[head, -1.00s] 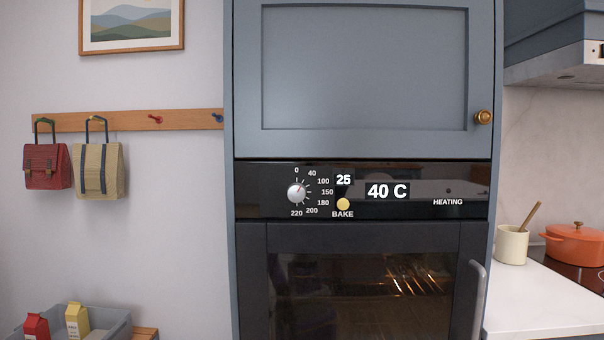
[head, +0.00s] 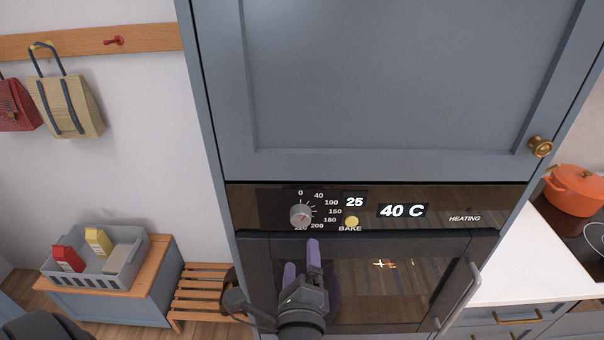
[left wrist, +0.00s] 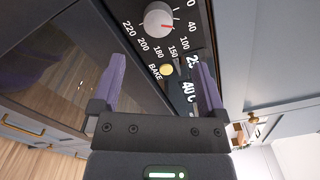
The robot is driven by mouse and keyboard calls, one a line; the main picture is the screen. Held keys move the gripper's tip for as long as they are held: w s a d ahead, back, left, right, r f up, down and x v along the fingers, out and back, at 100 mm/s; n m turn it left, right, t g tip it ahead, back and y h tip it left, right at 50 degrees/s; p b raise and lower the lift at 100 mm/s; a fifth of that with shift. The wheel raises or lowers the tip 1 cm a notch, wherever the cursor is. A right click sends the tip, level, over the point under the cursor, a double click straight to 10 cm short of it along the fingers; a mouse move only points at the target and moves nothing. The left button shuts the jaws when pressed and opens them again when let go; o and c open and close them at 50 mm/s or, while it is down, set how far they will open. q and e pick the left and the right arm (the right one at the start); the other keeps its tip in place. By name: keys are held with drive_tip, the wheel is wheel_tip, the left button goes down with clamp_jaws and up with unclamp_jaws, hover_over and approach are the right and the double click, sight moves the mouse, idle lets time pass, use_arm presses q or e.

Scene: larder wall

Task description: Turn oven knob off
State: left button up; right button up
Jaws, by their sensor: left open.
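The oven knob (head: 301,215) is a round silver dial on the black control panel (head: 470,199), with a printed scale from 0 to 220. It also shows at the top of the left wrist view (left wrist: 157,20), where its red mark points toward the 40 to 100 side, away from 0. The panel reads 25, 40 C and HEATING. My left gripper (head: 301,256), with purple fingers, is open and empty in front of the oven door, just below the knob and apart from it. In the left wrist view the gripper (left wrist: 161,72) has its fingers spread wide. My right gripper is out of view.
A yellow BAKE button (head: 351,221) sits right of the knob. The oven door handle (head: 459,297) is at lower right. A grey crate (head: 128,262) with cartons stands on a bench at left, beside a slatted wooden rack (head: 203,290). An orange pot (head: 576,190) stands at right.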

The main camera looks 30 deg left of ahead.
sight(301, 221)
use_arm(q)
drive_tip(key=p+x, duration=0.1)
drive_tip(key=x, duration=0.8)
drive_tip(key=shift+f, duration=0.15)
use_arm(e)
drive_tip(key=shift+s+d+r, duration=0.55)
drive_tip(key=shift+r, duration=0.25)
use_arm(q)
clamp_jaws()
drive_tip(key=shift+f+n+b, duration=0.1)
drive_tip(key=shift+n+b, duration=1)
drive_tip(key=shift+n, duration=0.5)
drive_tip(key=shift+n+b, duration=0.85)
drive_tip(key=shift+n, duration=0.55)
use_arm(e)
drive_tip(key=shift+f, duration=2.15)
